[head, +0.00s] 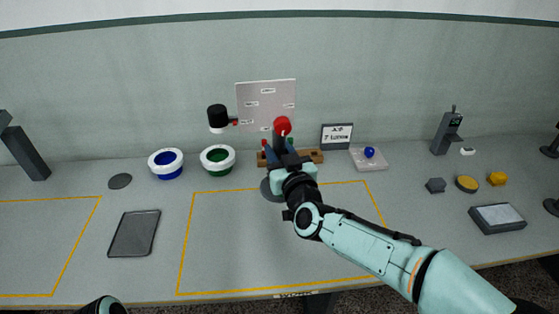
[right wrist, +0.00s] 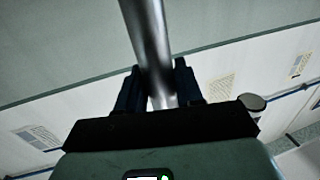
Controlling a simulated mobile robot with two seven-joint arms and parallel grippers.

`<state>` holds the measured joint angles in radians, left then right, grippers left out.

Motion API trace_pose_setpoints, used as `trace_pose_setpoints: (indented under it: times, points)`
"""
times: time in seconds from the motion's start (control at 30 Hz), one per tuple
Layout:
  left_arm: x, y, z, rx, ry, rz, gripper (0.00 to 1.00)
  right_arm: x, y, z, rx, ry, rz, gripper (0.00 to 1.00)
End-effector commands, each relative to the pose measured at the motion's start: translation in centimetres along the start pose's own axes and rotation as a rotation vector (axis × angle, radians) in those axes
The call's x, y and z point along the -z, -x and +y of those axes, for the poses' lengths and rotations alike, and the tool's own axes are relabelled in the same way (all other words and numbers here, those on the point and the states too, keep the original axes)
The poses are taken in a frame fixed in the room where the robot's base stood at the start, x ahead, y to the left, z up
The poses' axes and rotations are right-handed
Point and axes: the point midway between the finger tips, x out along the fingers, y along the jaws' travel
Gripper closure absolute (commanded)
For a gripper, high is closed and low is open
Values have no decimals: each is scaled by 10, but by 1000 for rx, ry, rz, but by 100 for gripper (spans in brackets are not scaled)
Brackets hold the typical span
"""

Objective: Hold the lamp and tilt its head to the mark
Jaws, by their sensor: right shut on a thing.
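The lamp has a round grey base (head: 271,190) on the table, partly hidden by my right arm. A red joint (head: 282,125) tops its post. A black lamp head with a white underside (head: 217,117) is up at the left, with a small red piece on its right side. The link between head and joint is hard to make out. My right gripper (head: 287,160) is at the post below the red joint. In the right wrist view its two dark fingers (right wrist: 160,90) are shut on the shiny metal post (right wrist: 148,40). My left gripper is out of view.
A pale labelled board (head: 266,92) stands behind the lamp. A wooden rack (head: 312,156) is close behind my gripper. White-rimmed blue (head: 166,163) and green (head: 217,159) round containers stand left. A dark tray (head: 134,233) lies front left. The yellow-outlined area is mostly clear.

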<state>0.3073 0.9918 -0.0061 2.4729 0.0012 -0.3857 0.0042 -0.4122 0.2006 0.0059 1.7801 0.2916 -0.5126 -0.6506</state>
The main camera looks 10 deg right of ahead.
Motion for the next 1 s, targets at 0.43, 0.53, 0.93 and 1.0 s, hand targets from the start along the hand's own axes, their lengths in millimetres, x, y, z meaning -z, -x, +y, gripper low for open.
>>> trace_pose_setpoints:
  times: [0.43,0.53,0.93,1.0]
  points:
    - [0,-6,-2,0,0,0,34,-5,0,0,-1,0,5,100]
    - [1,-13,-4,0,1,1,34,-14,0,0,-1,0,4,100]
    - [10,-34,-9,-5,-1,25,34,-44,0,0,-1,0,4,100]
    - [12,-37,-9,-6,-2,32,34,-49,0,0,-1,-1,4,100]
